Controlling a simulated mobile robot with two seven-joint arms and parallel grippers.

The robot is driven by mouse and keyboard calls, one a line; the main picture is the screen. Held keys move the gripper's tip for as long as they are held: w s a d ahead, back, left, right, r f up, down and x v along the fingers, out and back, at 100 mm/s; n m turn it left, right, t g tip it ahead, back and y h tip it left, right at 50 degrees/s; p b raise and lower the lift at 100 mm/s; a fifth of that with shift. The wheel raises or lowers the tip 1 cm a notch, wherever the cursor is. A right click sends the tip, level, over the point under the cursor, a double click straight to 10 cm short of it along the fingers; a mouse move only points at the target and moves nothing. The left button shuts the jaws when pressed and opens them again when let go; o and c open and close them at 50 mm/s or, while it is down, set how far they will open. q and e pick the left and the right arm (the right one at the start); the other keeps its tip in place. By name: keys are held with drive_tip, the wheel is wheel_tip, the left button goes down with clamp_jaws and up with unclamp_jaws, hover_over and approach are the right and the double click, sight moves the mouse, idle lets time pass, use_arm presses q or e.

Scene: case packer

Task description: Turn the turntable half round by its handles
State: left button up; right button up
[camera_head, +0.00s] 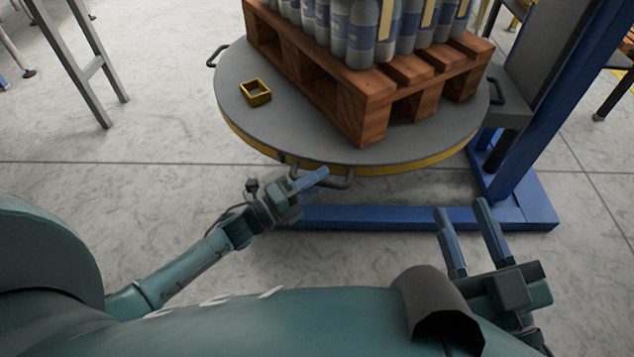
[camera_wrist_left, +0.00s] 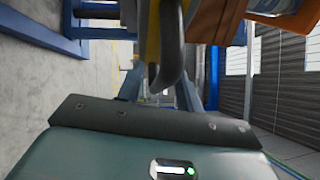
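The turntable (camera_head: 290,125) is a round grey disc with a yellow rim. One dark handle (camera_head: 340,183) sticks out at its near edge, another handle (camera_head: 215,56) at its far left and a third handle (camera_head: 497,91) at its right. My left gripper (camera_head: 308,180) is at the near handle, its fingers partly overlapping it in the head view. In the left wrist view the curved handle (camera_wrist_left: 171,50) hangs in front of the gripper, and the fingers stand apart on either side. Whether they touch it is unclear. My right gripper (camera_head: 461,210) is open and empty, below and right of the turntable.
A wooden pallet (camera_head: 365,108) loaded with several bottles (camera_head: 362,38) stands on the turntable. A small yellow square frame (camera_head: 256,92) lies on the disc's left. A blue post and base (camera_head: 525,205) stand at the right.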

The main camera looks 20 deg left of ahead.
use_arm(q)
drive_tip(key=shift+w+d, duration=0.1)
drive_tip(key=shift+c, duration=0.5)
clamp_jaws()
